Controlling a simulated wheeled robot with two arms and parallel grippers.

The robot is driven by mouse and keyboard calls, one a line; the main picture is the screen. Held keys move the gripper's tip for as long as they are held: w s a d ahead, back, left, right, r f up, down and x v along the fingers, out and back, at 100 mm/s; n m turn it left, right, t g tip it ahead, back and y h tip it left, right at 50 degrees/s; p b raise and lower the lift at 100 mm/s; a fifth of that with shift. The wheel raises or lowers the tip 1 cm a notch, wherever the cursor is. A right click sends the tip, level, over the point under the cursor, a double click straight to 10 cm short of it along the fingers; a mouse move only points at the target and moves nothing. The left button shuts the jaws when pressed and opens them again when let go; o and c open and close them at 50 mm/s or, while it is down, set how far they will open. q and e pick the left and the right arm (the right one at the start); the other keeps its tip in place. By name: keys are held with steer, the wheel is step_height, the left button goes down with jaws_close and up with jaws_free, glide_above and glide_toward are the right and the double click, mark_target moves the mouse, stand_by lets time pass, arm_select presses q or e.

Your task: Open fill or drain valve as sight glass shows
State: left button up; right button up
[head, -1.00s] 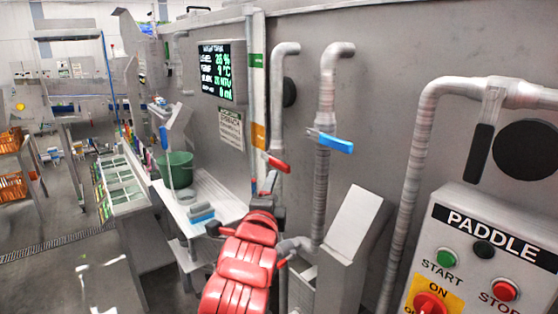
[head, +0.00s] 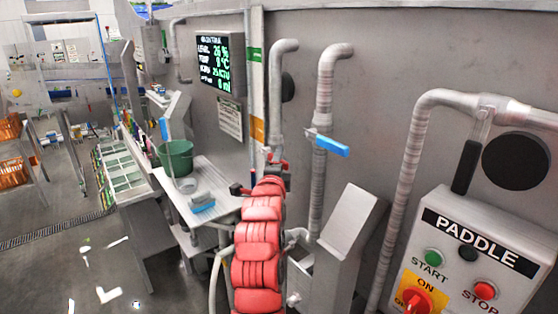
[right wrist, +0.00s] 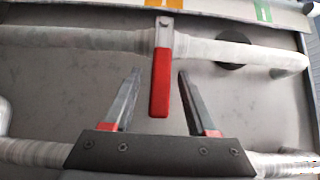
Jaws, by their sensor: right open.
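The red valve handle (right wrist: 160,85) sits on a grey pipe and points down the picture in the right wrist view. My right gripper (right wrist: 160,76) is open, one finger on each side of the handle, with visible gaps. In the head view my right gripper (head: 273,168) is at the red-handled valve and hides most of it. A blue valve handle (head: 331,145) is on the pipe to its right. A light vertical strip (head: 257,85) has green and orange bands; I cannot tell whether it is the sight glass. A display (head: 216,66) seems to read level 26 %. My left gripper is out of view.
The grey PADDLE control box (head: 470,250) stands at the right with start and stop buttons. A grey chute-like box (head: 350,225) is right of my arm. A green bucket (head: 175,158) stands on a white counter at the left. Pipes run along the wall.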

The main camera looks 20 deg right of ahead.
jaws_close()
steer(key=shift+f, duration=0.1)
stand_by(1.2)
